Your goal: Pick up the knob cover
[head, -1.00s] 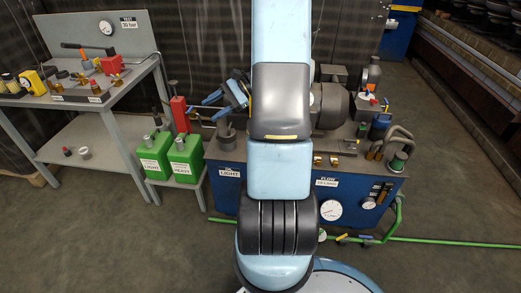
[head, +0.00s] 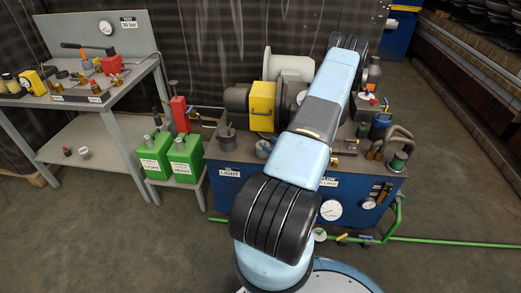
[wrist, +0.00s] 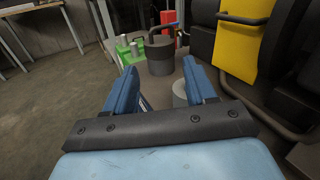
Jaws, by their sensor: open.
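I cannot tell for certain which piece is the knob cover. In the wrist view, a dark round canister (wrist: 160,57) with a bent handle stands just beyond my gripper (wrist: 166,77). A short pale grey cylinder (wrist: 181,92) shows beside the inner side of the right finger, partly hidden by it. My gripper's two blue fingers are apart, and nothing is held between them. In the head view, the dark canister (head: 226,139) stands at the left end of the blue bench (head: 225,191). My arm hides much of the bench middle there.
A yellow panel with a handle (head: 262,105) stands on the bench; it is close on the right in the wrist view (wrist: 243,45). Green canisters (head: 186,158) stand left of the bench. A grey work table (head: 95,100) is farther left. A green hose (head: 450,242) crosses the floor.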

